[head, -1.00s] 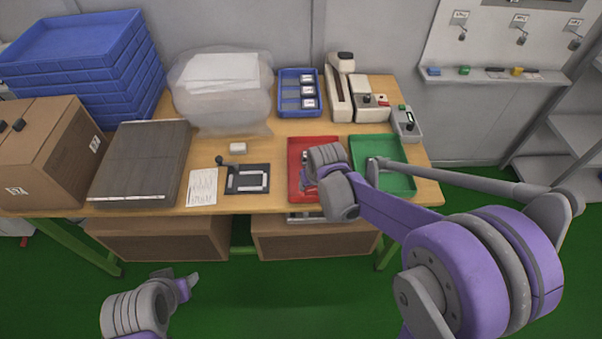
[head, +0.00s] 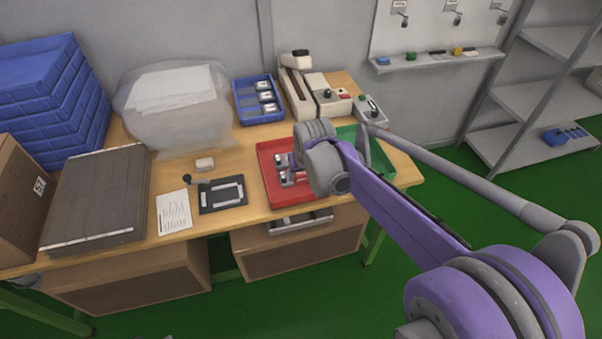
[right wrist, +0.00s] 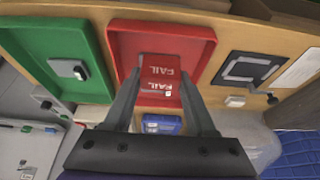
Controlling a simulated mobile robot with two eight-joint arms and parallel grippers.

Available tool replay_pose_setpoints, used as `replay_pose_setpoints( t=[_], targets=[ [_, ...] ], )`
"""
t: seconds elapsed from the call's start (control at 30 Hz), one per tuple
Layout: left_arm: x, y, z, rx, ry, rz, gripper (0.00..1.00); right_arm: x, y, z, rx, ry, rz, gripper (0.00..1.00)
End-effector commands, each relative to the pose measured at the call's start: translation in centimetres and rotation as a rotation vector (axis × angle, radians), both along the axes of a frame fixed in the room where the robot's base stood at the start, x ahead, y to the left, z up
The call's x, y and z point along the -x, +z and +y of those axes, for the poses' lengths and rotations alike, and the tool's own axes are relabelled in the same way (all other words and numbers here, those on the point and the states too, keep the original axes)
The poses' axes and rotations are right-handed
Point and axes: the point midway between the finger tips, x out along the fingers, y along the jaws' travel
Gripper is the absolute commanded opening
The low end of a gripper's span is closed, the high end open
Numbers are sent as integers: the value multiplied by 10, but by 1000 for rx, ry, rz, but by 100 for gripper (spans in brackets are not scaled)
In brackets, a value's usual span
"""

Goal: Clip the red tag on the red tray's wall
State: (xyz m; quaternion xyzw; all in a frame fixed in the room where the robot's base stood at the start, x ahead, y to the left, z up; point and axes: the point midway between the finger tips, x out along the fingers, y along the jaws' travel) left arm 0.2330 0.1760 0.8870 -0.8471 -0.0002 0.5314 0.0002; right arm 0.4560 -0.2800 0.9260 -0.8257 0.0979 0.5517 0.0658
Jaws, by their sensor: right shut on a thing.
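My right gripper (head: 288,172) is over the tray, partly hidden behind my own wrist in the head view. In the right wrist view my right gripper (right wrist: 160,80) is shut on the red tag (right wrist: 160,72), which has white FAIL lettering. My left gripper is out of view.
The green tray (right wrist: 62,35) stands beside the red tray and holds a small grey device (right wrist: 68,68). A blue tray (head: 243,100) with labelled items and several bench devices (head: 333,105) stand behind. A black fixture (head: 222,194) lies left, with bare wood between.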

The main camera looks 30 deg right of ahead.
Motion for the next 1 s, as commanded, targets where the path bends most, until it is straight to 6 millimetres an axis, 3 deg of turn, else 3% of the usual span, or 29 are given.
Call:
replay_pose_setpoints(
  t=[0.5,1.0],
  targets=[
    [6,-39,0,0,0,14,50,0,-50,0,0,1,0,4],
    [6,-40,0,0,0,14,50,0,-54,0,0,1,0,4]
  ],
)
